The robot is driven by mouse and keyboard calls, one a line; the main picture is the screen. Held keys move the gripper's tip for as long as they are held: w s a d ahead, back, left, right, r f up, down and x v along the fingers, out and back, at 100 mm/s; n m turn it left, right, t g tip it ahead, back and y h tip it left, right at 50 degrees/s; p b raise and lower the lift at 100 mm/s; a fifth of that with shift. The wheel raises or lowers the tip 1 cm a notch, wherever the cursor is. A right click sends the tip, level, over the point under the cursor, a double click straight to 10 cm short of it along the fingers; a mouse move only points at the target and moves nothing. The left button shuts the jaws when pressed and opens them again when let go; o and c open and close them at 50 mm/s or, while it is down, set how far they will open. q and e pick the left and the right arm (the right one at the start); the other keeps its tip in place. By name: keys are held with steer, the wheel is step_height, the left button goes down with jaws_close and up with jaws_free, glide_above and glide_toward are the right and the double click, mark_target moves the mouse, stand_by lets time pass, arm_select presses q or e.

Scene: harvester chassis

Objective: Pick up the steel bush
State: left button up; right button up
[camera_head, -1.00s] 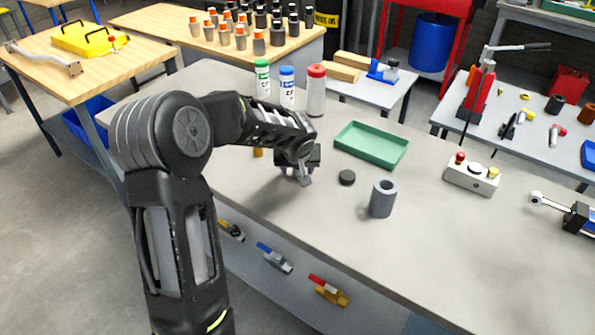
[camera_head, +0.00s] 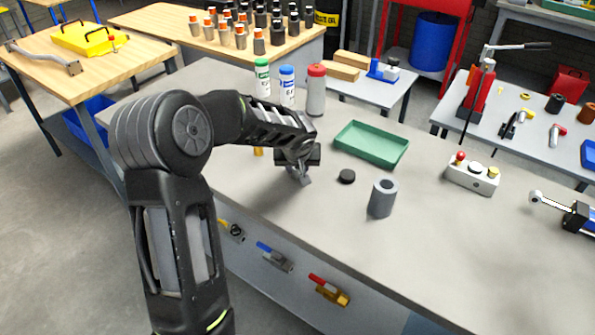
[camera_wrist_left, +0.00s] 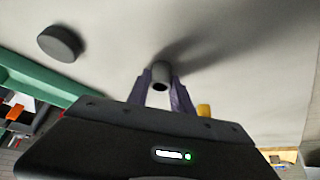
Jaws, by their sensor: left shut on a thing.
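My left gripper (camera_head: 303,181) is low over the grey bench, left of the black disc, in the head view. In the left wrist view its two fingers (camera_wrist_left: 160,92) are shut on a small grey hollow cylinder, the steel bush (camera_wrist_left: 160,72). The bush's open end shows dark; its far side is hidden. In the head view the fingers mostly hide it. I cannot tell whether it touches the bench. My right gripper is not in view.
A green tray (camera_head: 352,150) lies behind. Three capped bottles (camera_head: 287,87) stand at the back. A brass-coloured piece (camera_wrist_left: 203,110) is close to the fingers.

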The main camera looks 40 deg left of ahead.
arm_select(q)
steer(key=shift+r, duration=0.15)
jaws_close()
step_height(320, 180, up, 10)
steer(key=shift+f, duration=0.1)
stand_by(0.3)
stand_by(0.4)
